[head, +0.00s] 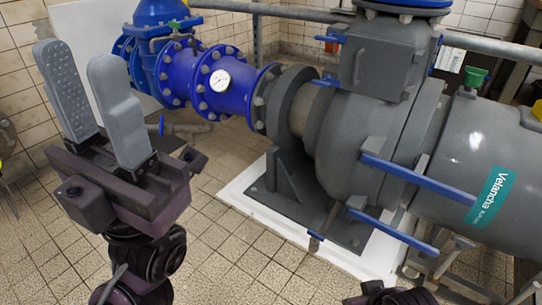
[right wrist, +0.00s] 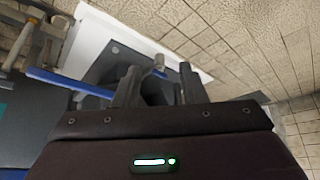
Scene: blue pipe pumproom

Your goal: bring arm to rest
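My left gripper (head: 80,58) stands raised at the left of the head view, fingers pointing up. Its two grey pads are apart with nothing between them. The blue pipe and pump are behind it and to its right, with no visible contact. My right gripper (right wrist: 158,72) shows in the right wrist view with its two dark fingers apart and no object held. Beyond its fingers lie the pump's dark base and the tiled floor. In the head view only a dark piece of my right arm shows at the bottom edge; its gripper cannot be made out there.
Blue bars (head: 420,181) stick out from the pump; a blue bar (right wrist: 68,82) also shows in the right wrist view. Tiled floor (head: 225,245) is open between my arms.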

